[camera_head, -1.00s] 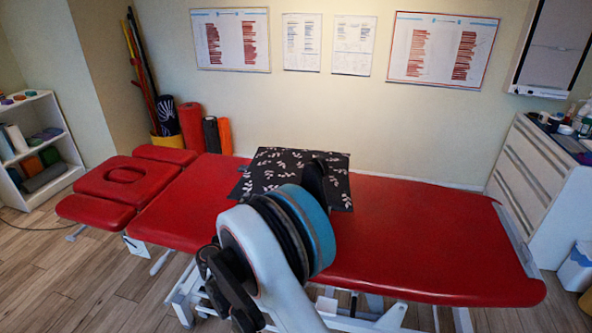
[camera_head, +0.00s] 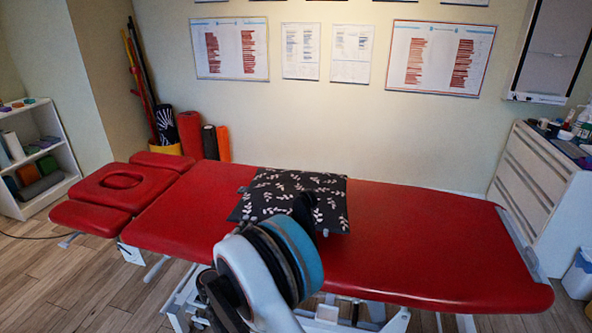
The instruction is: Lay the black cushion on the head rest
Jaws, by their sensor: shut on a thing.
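The black cushion (camera_head: 275,195) has a white leaf pattern. It is at the middle of the red treatment table (camera_head: 410,225), low over or on its top; I cannot tell whether it touches. My gripper (camera_head: 304,207) is at the cushion's near right part, shut on it. The fingertips are mostly hidden behind my own arm, which covers the cushion's near edge. The head rest (camera_head: 122,181) is the red padded section with an oval hole at the table's left end. Nothing lies on it.
Two red side pads (camera_head: 90,217) flank the head rest. The table's left part is bare. Upright rolls (camera_head: 190,135) stand in the back left corner. A white shelf (camera_head: 40,155) is at far left, a white drawer cabinet (camera_head: 540,185) at right. Posters hang on the wall.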

